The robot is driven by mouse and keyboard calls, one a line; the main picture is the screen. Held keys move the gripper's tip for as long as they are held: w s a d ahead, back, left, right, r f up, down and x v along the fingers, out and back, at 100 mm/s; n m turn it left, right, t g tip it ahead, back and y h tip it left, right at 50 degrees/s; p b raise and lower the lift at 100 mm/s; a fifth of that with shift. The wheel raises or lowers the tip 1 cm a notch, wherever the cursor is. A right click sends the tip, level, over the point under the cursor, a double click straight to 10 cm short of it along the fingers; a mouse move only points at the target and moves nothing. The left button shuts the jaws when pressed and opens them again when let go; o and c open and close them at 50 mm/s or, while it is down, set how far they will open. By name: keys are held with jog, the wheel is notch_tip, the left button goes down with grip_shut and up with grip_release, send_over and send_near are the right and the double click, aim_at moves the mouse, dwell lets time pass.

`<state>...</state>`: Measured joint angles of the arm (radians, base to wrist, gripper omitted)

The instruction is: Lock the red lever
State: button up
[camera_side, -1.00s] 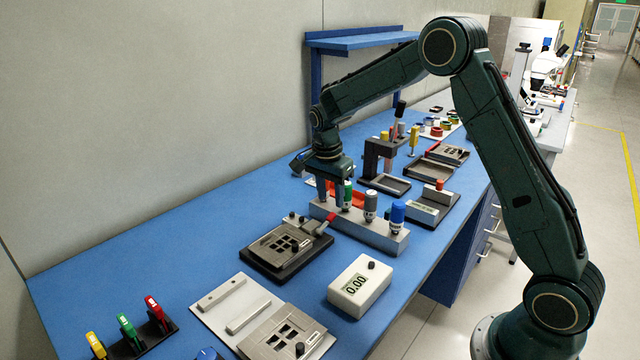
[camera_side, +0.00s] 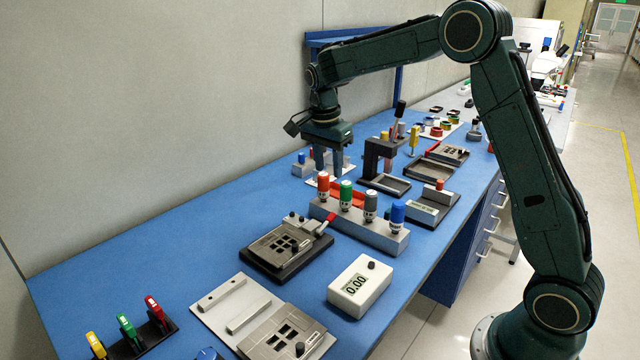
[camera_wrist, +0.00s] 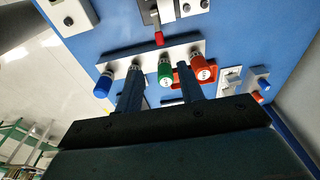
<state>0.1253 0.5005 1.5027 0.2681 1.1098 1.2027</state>
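The red lever (camera_side: 325,224) sticks up at a tilt from the right edge of a dark fixture (camera_side: 285,245) with a grey slotted plate. In the wrist view the red lever (camera_wrist: 158,38) shows at the top, beyond the bottle rack. My gripper (camera_side: 329,168) is open and empty, raised above the bench behind the rack. Its two fingers (camera_wrist: 160,90) are well apart in the wrist view, with nothing between them. I cannot tell whether the lever is latched.
A grey rack (camera_side: 375,235) beside the lever holds red-, green-, grey- and blue-capped bottles. A white meter (camera_side: 359,286) stands in front. A second fixture (camera_side: 283,330) and coloured tools (camera_side: 125,330) are at the front left. Blue bench (camera_side: 170,255) is clear at left.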

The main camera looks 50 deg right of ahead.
aim_at(331, 215)
jog(key=shift+a+f+h, duration=0.2)
jog(key=shift+a+h, duration=0.35)
jog(key=shift+a, duration=0.2)
jog(key=shift+a+f+h, duration=0.15)
jog(key=shift+a+h, duration=0.35)
jog(key=shift+a, duration=0.3)
jog(key=shift+a+f+h, duration=0.2)
jog(key=shift+a+h, duration=0.35)
jog(key=shift+a, duration=0.2)
jog(key=x, duration=1.4)
jog(key=shift+r, duration=0.1)
jog(key=shift+c, duration=0.5)
grip_shut()
